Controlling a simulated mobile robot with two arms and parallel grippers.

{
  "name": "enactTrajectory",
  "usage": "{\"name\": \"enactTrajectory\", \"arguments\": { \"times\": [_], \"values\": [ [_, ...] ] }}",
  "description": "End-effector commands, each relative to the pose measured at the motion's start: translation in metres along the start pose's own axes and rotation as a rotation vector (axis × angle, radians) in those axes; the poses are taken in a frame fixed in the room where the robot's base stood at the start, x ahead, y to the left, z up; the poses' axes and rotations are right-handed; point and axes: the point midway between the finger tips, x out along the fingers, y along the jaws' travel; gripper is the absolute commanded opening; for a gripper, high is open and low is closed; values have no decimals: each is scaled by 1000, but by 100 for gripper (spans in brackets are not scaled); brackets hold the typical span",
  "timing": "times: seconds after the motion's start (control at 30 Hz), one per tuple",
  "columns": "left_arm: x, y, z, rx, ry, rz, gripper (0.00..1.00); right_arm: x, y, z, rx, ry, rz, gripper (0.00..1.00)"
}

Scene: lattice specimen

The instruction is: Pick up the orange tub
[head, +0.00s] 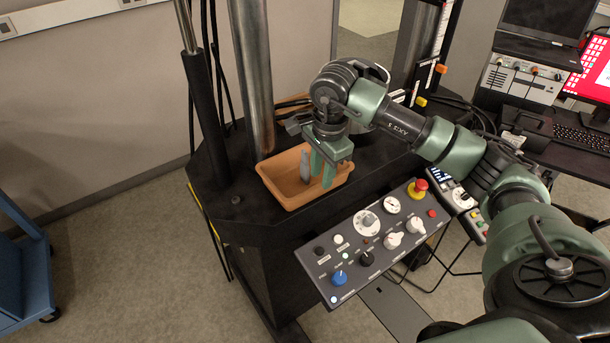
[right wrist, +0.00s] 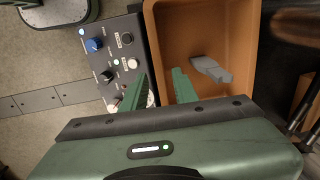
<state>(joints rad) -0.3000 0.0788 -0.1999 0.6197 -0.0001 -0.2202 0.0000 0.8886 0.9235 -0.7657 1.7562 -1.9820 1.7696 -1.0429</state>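The orange tub (head: 278,191) sits on the black machine base. In the right wrist view the tub (right wrist: 200,25) fills the upper right, and a grey object (right wrist: 211,69) lies inside it. My right gripper (head: 322,168) points down at the tub's right side. Its two green fingers (right wrist: 158,90) are apart, one inside the tub and one outside, with the tub's wall between them. I cannot tell whether either finger touches the wall. My left gripper is not in view.
A control panel (head: 349,262) with knobs and a red stop button (head: 420,186) stands just in front of the tub. A steel column (head: 251,75) rises behind it at the left. A blue cart (head: 25,262) stands at far left. A keyboard (head: 580,136) is at right.

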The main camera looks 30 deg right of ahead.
Motion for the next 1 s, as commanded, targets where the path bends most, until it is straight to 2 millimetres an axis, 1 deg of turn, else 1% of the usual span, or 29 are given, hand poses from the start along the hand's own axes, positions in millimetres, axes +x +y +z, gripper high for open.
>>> {"name": "enactTrajectory", "arguments": {
  "times": [0.17, 0.23, 0.3, 0.4, 0.5, 0.67, 0.7, 0.77, 0.8, 1.0],
  "values": [
    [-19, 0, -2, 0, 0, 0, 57, 20, -1, 0, 2, -3, 6, 29],
    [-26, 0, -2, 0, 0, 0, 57, 31, -2, 0, 1, -4, 6, 29],
    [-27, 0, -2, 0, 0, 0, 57, 42, -2, 0, 1, -4, 4, 29],
    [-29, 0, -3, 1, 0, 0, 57, 52, -3, 0, 0, -4, 1, 29],
    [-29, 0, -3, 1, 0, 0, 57, 55, -3, 0, -1, -3, 0, 29],
    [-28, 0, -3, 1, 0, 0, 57, 55, -3, 0, -1, -3, -1, 29],
    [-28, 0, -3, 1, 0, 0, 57, 55, -3, 0, 0, -4, -1, 18],
    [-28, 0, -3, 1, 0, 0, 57, 55, -3, 0, 0, -4, -1, 1],
    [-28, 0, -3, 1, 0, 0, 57, 55, -3, 0, 0, -4, -1, 0],
    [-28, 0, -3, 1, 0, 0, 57, 55, -3, 0, 0, -4, -1, 0]
  ]
}}
